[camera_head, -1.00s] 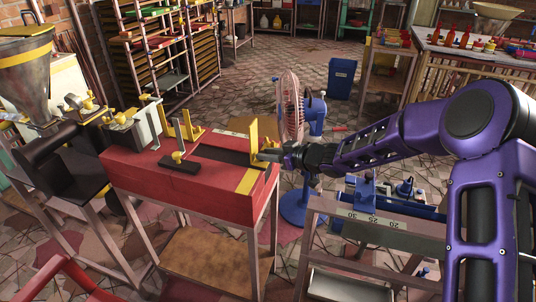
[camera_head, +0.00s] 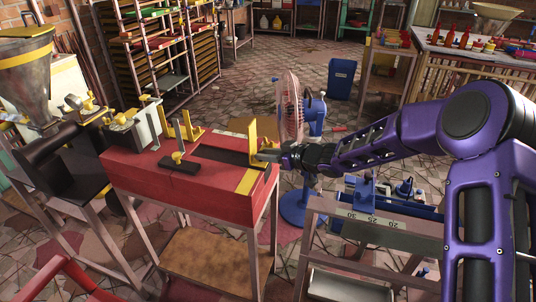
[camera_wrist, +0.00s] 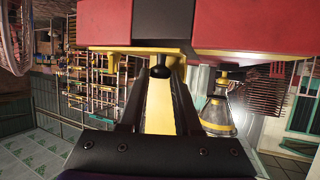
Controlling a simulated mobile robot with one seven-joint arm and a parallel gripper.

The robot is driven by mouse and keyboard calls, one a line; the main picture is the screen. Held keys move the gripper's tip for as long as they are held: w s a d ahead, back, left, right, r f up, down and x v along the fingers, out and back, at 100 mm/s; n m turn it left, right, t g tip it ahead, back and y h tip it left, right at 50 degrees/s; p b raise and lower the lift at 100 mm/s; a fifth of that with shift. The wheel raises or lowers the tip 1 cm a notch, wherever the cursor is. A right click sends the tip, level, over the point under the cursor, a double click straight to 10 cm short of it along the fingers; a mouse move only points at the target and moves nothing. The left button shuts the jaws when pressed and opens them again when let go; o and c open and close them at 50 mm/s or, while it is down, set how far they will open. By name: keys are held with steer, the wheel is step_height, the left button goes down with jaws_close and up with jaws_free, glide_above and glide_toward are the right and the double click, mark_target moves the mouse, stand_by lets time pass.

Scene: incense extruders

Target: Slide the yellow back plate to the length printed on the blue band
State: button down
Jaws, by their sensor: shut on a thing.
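The upright yellow plate (camera_head: 253,133) stands near the right end of the long red block (camera_head: 225,205), by its dark slot. My gripper (camera_head: 268,155) comes in from the right at the plate's lower part and is shut on it. In the wrist view, the yellow plate (camera_wrist: 159,108) runs between my gripper's dark fingers (camera_wrist: 160,105), with a round black knob (camera_wrist: 160,71) at its far end. I cannot make out a blue band or a printed length on the red block. A yellow stripe (camera_head: 249,181) crosses its top.
A black block with a yellow knob (camera_head: 179,163) sits on the red block's left part. A pink-bladed fan (camera_head: 291,105) stands just behind my gripper. A blue device (camera_head: 370,195) with a numbered scale is at right. A hopper machine (camera_head: 30,75) stands at left.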

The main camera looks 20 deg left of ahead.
steer(key=a, duration=0.3)
steer(key=a+p, duration=0.1)
steer(key=a, duration=0.3)
steer(key=s+a, duration=0.1)
steer(key=a, duration=0.3)
steer(key=shift+s+a, duration=0.1)
steer(key=shift+a, duration=0.15)
steer(key=c, duration=0.6)
jaws_free()
steer(key=shift+d, duration=0.15)
steer(key=p+v, duration=0.2)
steer(key=v, duration=1.5)
steer(key=shift+s+d+f, duration=0.1)
steer(key=shift+s+d, duration=0.05)
steer(key=shift+s, duration=0.05)
